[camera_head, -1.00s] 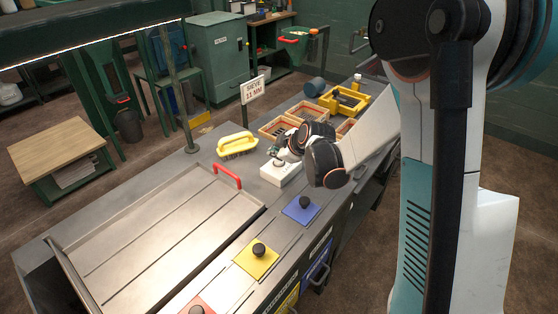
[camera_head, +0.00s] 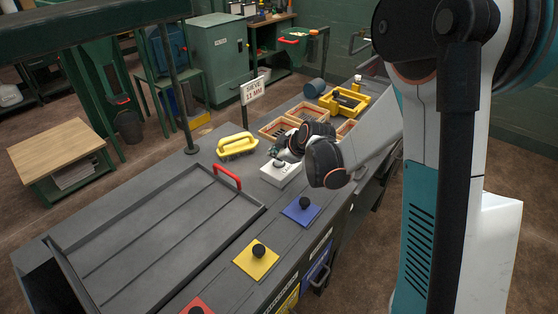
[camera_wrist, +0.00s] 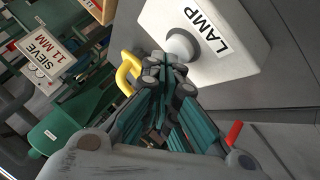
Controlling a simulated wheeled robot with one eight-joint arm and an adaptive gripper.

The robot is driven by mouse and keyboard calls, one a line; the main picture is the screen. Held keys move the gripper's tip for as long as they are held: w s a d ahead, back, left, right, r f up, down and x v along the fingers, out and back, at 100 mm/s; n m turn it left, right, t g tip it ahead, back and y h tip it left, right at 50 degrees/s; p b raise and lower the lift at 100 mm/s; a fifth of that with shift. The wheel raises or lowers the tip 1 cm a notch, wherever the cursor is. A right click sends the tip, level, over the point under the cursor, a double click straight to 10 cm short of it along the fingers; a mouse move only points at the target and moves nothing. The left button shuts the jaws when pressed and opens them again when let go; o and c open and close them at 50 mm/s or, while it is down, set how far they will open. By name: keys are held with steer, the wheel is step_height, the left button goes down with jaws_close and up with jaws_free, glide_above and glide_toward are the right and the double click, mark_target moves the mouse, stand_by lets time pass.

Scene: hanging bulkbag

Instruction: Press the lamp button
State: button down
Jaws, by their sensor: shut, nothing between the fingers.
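The lamp button (camera_wrist: 184,46) is a round, pale knob on a white box (camera_wrist: 225,62) labelled LAMP. The box (camera_head: 282,176) also shows in the head view, on the bench beside the yellow-handled brush. My gripper (camera_wrist: 165,62) is shut and empty, its fingertips at the button's edge in the wrist view. They overlap part of the button, and I cannot tell if they press on it. In the head view my wrist covers much of the gripper. The lamp strip along the beam (camera_head: 90,38) at the top left is dark.
A grey tray (camera_head: 160,235) with a red handle (camera_head: 228,176) lies left of the box. The yellow brush (camera_head: 238,146) and a SIEVE sign (camera_head: 252,91) stand behind. Blue (camera_head: 302,210) and yellow (camera_head: 257,261) plates with black knobs lie in front.

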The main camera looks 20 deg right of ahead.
mark_target(277, 163)
steer(key=shift+r+p, duration=2.05)
steer(key=shift+r, duration=0.95)
steer(key=s+r+m+h, duration=0.1)
steer(key=s+r+m, duration=0.2)
steer(key=s, duration=0.8)
steer(key=s+r+m+g+h, duration=0.1)
steer(key=s+r+m, duration=0.3)
steer(key=s, duration=0.7)
steer(key=s+r+m, duration=0.3)
steer(key=s+m, duration=0.2)
steer(key=s, duration=0.5)
steer(key=shift+s+d+r+g+h+b, duration=0.3)
steer(key=shift+s+d+r+h+b, duration=0.05)
steer(key=shift+s+h, duration=0.05)
